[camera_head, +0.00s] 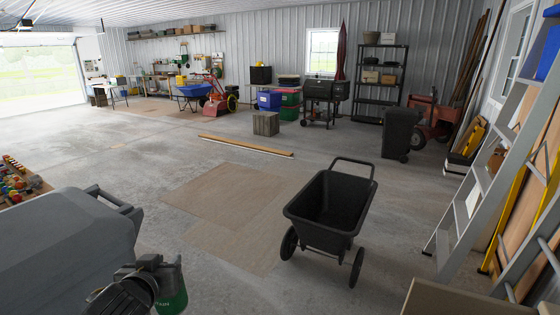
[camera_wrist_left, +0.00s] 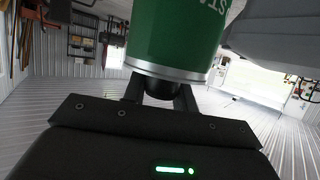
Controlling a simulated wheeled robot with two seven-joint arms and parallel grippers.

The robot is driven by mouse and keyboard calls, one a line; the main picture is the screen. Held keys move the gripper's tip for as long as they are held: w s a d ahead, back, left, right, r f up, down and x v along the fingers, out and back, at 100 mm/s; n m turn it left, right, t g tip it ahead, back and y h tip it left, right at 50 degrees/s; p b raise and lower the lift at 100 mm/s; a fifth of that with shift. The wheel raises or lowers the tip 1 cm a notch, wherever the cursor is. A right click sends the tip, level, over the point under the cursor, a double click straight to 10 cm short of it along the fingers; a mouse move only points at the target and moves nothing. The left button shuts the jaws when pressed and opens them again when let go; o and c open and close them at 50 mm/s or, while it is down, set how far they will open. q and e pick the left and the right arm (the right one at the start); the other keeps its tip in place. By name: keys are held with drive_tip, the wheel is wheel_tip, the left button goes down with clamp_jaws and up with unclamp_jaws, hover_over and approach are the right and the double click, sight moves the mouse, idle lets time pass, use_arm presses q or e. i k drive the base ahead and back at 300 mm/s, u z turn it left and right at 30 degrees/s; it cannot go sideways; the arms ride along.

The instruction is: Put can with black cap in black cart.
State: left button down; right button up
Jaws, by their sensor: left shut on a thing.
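The black cart (camera_head: 318,234) is a two-wheeled tub with a handle, upright on the floor right of centre; its tub looks empty. My left gripper (camera_head: 166,268) is at the bottom left of the head view, left of the cart and apart from it. It is shut on the green can with the black cap (camera_head: 174,300), whose lower part is cut off by the frame. In the left wrist view the green can (camera_wrist_left: 172,40) shows upside down, with its dark cap (camera_wrist_left: 158,86) between the fingers (camera_wrist_left: 160,97). My right gripper is not in view.
A ladder (camera_head: 472,185) leans at the right, near the cart. Flat brown sheets (camera_head: 225,195) lie on the floor left of the cart. A table with small colourful items (camera_head: 15,182) is at the left edge. A black bin (camera_head: 400,130) stands behind the cart. Much floor is clear.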

sight(334, 226)
drive_tip(key=i, duration=3.6)
drive_tip(key=z, duration=2.35)
